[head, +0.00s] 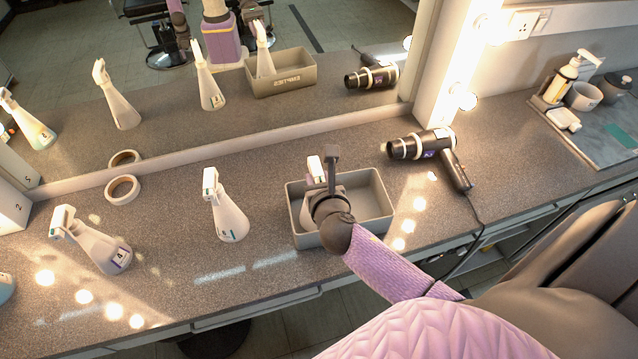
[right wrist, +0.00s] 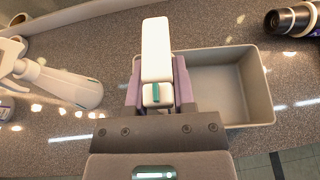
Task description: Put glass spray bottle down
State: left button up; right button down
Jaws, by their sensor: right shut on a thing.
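My right gripper (right wrist: 160,95) is shut on a white spray bottle (right wrist: 156,50), gripping it near its head. In the head view the bottle's white top (head: 316,168) shows just beyond my right gripper (head: 328,190), over the left part of a grey tray (head: 376,180). The bottle's lower body is mostly hidden by the gripper, so I cannot tell whether it touches the tray floor. The tray also shows in the right wrist view (right wrist: 262,90); its right part is empty. My left gripper is not in view.
A tape roll (head: 122,189) lies near the mirror. A hair dryer (head: 425,146) with a cord lies right of the tray.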

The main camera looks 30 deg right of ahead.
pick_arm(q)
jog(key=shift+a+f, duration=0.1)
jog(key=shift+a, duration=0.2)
pick_arm(e)
jog(key=shift+f, duration=0.15)
jog(key=c, duration=0.9)
grip_release()
jog(key=shift+f, duration=0.1)
jog(key=o, duration=0.5)
jog(key=shift+c, duration=0.2)
